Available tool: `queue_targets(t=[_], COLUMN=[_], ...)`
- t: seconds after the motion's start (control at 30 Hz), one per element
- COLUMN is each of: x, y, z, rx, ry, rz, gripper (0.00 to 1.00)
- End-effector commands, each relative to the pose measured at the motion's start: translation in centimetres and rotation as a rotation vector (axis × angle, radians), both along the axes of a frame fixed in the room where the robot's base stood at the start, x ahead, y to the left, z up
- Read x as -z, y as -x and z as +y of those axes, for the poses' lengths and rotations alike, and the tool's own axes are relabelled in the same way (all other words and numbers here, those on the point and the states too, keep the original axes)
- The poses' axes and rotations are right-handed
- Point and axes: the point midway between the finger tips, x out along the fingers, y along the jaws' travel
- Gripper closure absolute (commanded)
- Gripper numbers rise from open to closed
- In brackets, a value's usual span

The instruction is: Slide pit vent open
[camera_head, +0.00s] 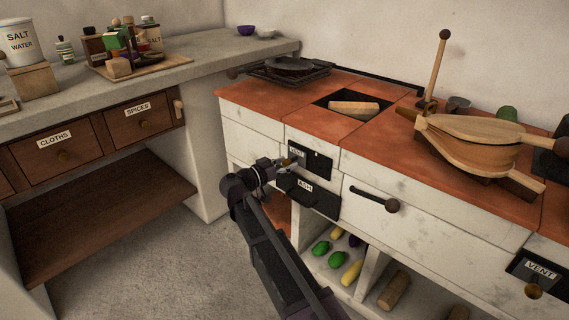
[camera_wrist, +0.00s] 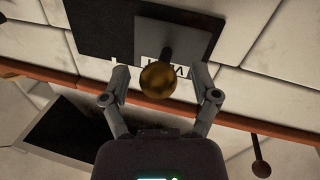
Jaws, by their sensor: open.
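The pit vent (camera_head: 318,158) is a dark plate marked VENT on the white stove front, below the opening in the red top. In the wrist view its dark slide plate (camera_wrist: 100,30) carries a brass knob (camera_wrist: 158,79) on a short dark stem. My gripper (camera_head: 286,163) is at the vent. In the wrist view my gripper (camera_wrist: 160,92) is open, with one finger on each side of the knob and visible gaps to it.
A dark ASH drawer (camera_head: 310,195) lies just below the vent. A dark-handled bar (camera_head: 374,199) juts out to the right. A second VENT plate (camera_head: 540,268) is at far right. Vegetables (camera_head: 351,272) lie in the cubby below. The grey floor (camera_head: 150,245) at left is clear.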

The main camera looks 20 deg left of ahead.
Motion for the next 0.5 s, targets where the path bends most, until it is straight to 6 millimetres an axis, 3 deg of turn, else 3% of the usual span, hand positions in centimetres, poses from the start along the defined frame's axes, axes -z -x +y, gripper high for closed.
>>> queue_targets(t=[0.1, 0.37, 0.5], x=[0.0, 0.0, -0.01], y=[0.01, 0.0, 0.01], z=[0.0, 0.01, -0.04], rx=[0.0, 0.0, 0.0], ry=[0.0, 0.0, 0.0], rz=[0.0, 0.0, 0.0], gripper=[0.25, 1.0, 1.0])
